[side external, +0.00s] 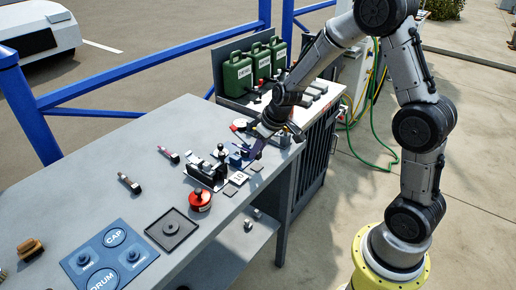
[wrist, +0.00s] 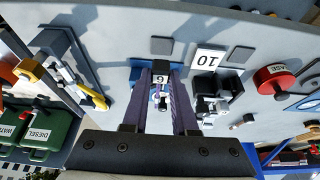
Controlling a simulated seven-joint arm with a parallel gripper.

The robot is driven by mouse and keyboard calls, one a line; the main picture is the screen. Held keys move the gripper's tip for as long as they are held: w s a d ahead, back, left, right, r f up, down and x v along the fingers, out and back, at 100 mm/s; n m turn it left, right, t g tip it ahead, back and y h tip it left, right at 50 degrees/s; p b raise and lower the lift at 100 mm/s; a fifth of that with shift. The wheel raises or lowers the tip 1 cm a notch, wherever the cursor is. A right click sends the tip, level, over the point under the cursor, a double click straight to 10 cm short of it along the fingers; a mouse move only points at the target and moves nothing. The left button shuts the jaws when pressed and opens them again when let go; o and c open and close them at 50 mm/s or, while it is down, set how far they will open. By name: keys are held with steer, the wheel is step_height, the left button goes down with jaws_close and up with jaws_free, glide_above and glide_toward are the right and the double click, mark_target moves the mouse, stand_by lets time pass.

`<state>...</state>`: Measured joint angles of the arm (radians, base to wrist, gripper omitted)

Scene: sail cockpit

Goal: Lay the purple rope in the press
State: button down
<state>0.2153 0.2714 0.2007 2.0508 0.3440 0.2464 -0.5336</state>
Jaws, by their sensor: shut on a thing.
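My gripper (side external: 257,145) is low over the bench at a small blue fixture (side external: 238,157). I cannot clearly make out the purple rope between the fingers. A black and silver lever device (side external: 207,173), which may be the press, stands left of my gripper; it also shows in the wrist view (wrist: 208,88).
A plate marked 10 (side external: 238,178) lies beside the lever device. A red round can (side external: 200,199), a square black tray (side external: 171,229) and a short pink-ended piece (side external: 169,154) are on the bench. Green cans (side external: 238,76) stand behind.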

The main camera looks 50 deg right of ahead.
steer(key=shift+f, duration=1.9)
steer(key=c, duration=0.6)
jaws_free()
steer(key=o, duration=0.4)
steer(key=shift+r, duration=3.6)
steer(key=shift+a, duration=0.1)
